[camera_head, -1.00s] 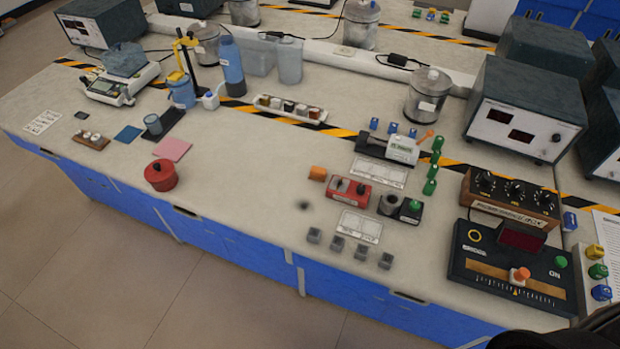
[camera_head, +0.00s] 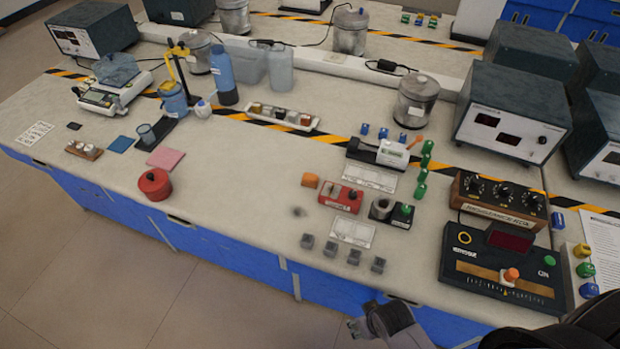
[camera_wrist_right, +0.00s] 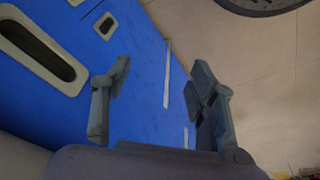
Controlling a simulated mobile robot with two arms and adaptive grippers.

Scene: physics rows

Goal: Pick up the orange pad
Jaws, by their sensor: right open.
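A small orange pad-like block (camera_head: 310,180) lies on the bench, left of a red box (camera_head: 341,198) with a dark knob. My right gripper (camera_head: 358,326) is at the lower edge of the head view, in front of the bench and well short of the orange block. It also shows in the right wrist view (camera_wrist_right: 162,82), where its two fingers stand apart with nothing between them. The wrist view faces the blue bench front and floor, so the orange block is not in it. My left gripper is not in view.
Several small grey blocks (camera_head: 354,257) stand near the bench's front edge, between my right gripper and the orange block. A red pot (camera_head: 154,184) and a flat pink pad (camera_head: 165,158) lie further left. A black control panel (camera_head: 500,270) is right. Bare bench lies left of the orange block.

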